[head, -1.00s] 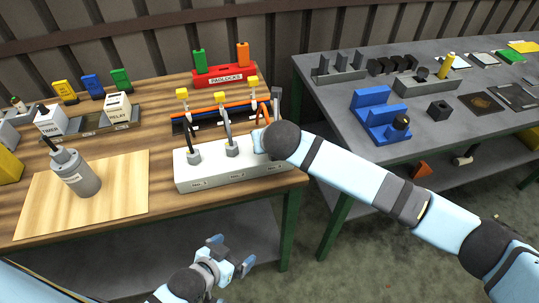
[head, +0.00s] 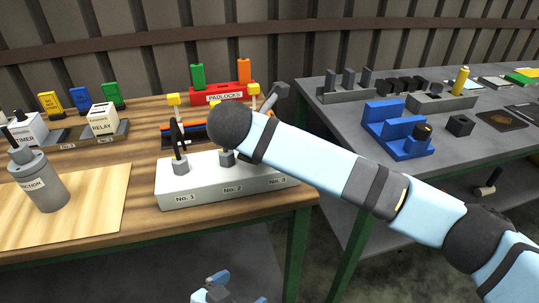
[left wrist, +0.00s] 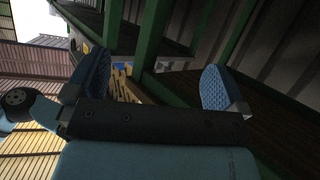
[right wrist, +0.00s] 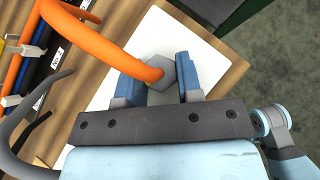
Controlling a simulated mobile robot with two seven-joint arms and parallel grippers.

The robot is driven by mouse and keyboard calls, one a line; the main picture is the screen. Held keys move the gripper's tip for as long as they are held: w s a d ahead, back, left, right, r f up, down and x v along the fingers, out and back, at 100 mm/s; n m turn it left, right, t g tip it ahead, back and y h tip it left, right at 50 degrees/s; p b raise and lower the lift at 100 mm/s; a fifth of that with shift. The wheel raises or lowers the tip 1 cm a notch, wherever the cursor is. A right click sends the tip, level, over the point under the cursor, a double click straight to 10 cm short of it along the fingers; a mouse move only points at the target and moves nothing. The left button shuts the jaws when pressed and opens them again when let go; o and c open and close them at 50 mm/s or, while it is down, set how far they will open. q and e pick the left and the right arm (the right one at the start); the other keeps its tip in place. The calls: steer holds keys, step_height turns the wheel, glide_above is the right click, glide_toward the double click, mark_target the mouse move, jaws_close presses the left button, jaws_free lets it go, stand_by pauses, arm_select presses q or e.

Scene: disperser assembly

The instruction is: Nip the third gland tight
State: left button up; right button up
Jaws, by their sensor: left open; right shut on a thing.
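The white gland box (head: 215,187) stands at the table's front edge, labelled No. 1, No. 2 and No. 3. The first gland (head: 180,166) has a black cable; the second gland (head: 227,158) is partly covered by my right arm. The third gland is hidden behind that arm in the head view. In the right wrist view, the third gland's grey hex nut (right wrist: 161,72), with an orange cable (right wrist: 110,50), sits between the blue fingers of my right gripper (right wrist: 160,80), which is shut on it. My left gripper (left wrist: 155,82) is open and empty, low in front of the table.
A red padlock rack (head: 222,95) stands behind the box. A wooden board (head: 85,215) with a grey canister (head: 40,185) lies at left, with relay and timer blocks behind. A grey table (head: 345,120) with a blue fixture (head: 395,128) is at right.

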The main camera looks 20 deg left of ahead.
arm_select(q)
steer(key=shift+w+d+r+t+h+b, duration=0.25)
steer(key=shift+d+r+t, duration=0.1)
steer(key=shift+r, duration=0.25)
steer(key=shift+w+d+r+t+h+b, duration=0.15)
steer(key=shift+w+d+r+t+b, duration=0.15)
steer(key=shift+r, duration=0.3)
arm_select(e)
steer(key=shift+m+h, duration=0.6)
steer(key=shift+m, duration=0.1)
steer(key=o, duration=0.9)
steer(key=shift+o, duration=0.2)
steer(key=shift+a+r, duration=0.1)
